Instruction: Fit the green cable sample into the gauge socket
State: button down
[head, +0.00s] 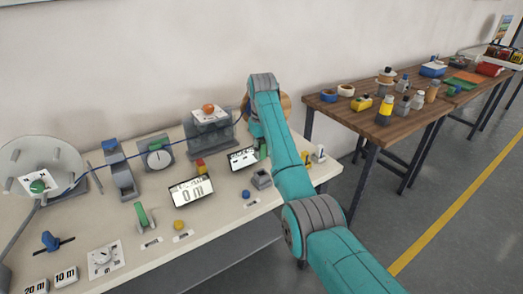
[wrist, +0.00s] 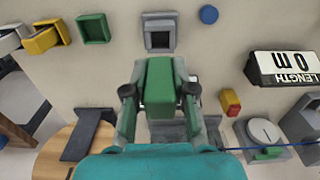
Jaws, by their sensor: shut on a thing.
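The green cable sample (wrist: 160,88) is a green block clamped between the two fingers of my gripper (wrist: 159,95) in the wrist view. Its far end points at a grey square socket (wrist: 159,35) with a dark opening, which looks like the gauge socket. The sample appears just short of the socket and lined up with it sideways; its height over the bench cannot be told. In the head view the grey socket (head: 261,179) sits on the bench, left of my arm. My gripper is mostly hidden behind my arm there.
A green open holder (wrist: 93,28) and a yellow one (wrist: 45,38) stand left of the socket in the wrist view. A blue button (wrist: 208,14), a red-and-yellow block (wrist: 230,103) and a length display (wrist: 285,67) lie to the right. The bench (head: 220,222) front is partly clear.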

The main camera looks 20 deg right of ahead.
aim_at(262, 159)
jog(key=shift+f, duration=2.8)
jog(key=shift+f, duration=0.9)
jog(key=c, duration=0.9)
grip_release()
jog(key=shift+r, duration=0.1)
notch_tip(262, 159, up, 7)
jog(key=shift+r, duration=0.15)
